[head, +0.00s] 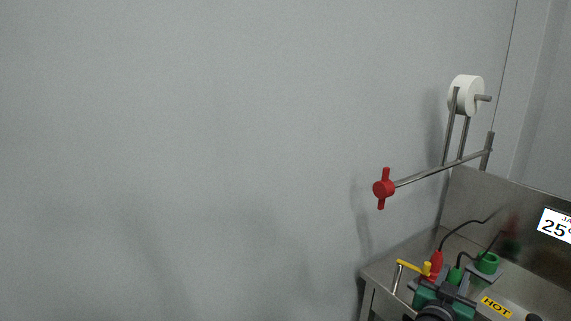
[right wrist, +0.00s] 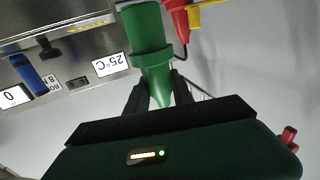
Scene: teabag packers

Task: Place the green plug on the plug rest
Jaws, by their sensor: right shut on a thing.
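The green plug (head: 455,275) shows as a small green tip with a dark cord at the front of my right gripper (head: 449,290). In the right wrist view the green plug (right wrist: 150,45) is large, with a wide body, a collar and a tapered end. The two dark fingers of my right gripper (right wrist: 158,97) are shut on its tapered end. A green ring-like holder (head: 488,263) on a grey plate stands just right of the gripper; it may be the plug rest, but I cannot tell for sure. My left gripper is not in view.
A red plug (head: 436,260) stands beside a yellow lever (head: 412,267), close left of my right gripper. A metal counter (head: 385,270) carries a yellow HOT label (head: 496,307). A rod with a red handle (head: 384,188) and a white roll (head: 466,95) rise behind.

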